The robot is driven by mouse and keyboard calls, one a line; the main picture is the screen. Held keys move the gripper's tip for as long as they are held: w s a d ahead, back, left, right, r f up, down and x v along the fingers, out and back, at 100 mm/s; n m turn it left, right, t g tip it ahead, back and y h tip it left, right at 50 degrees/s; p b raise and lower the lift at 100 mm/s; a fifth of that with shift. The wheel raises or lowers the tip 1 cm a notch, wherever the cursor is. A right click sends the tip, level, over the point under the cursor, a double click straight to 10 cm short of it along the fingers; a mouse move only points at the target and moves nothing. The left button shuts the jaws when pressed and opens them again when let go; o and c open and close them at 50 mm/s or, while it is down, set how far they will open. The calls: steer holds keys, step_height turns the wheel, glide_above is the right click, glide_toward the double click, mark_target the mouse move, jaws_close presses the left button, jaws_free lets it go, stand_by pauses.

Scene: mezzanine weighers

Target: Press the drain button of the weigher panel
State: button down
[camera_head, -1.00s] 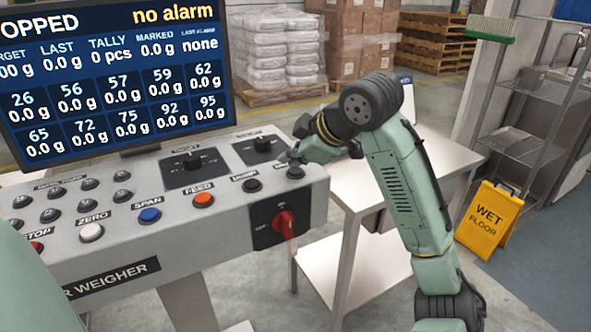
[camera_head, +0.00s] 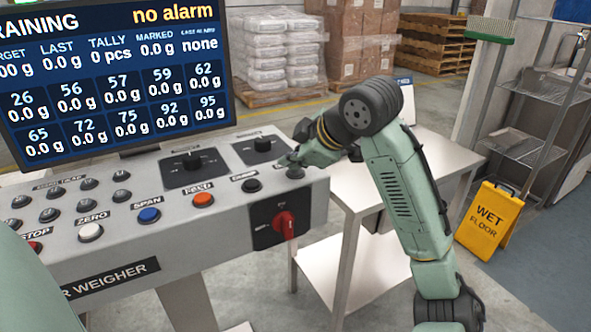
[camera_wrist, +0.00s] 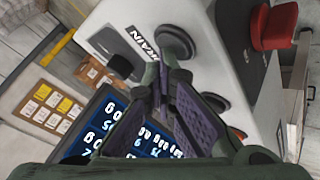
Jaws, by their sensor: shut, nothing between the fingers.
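The weigher panel (camera_head: 130,225) is a pale console with rows of buttons. The drain button (camera_head: 295,172) is a black round button at its right end, partly covered by my gripper in the head view. In the wrist view the drain button (camera_wrist: 175,42) sits beside the DRAIN label (camera_wrist: 143,42). My gripper (camera_head: 287,160) is shut and empty, its fingertips right at the drain button; in the wrist view the tips (camera_wrist: 162,72) are close beside it. I cannot tell whether they touch. The display (camera_head: 115,75) reads "RAINING", its first letter cut off, and "no alarm".
A black button (camera_head: 252,185) is left of the drain button, then an orange one (camera_head: 203,200). A red rotary switch (camera_head: 284,224) is on the front face. Two dials (camera_head: 194,167) sit behind. A white table (camera_head: 350,190) stands right of the panel, a yellow wet-floor sign (camera_head: 489,220) farther right.

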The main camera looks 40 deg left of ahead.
mark_target(293, 173)
steer(key=shift+r+p, duration=0.8)
steer(key=shift+r, duration=0.05)
step_height(293, 173, up, 3)
steer(key=shift+f+p, duration=0.15)
steer(key=shift+p, duration=1.05)
steer(key=shift+r+p, duration=0.4)
steer(key=shift+r, duration=0.75)
steer(key=shift+a, duration=0.1)
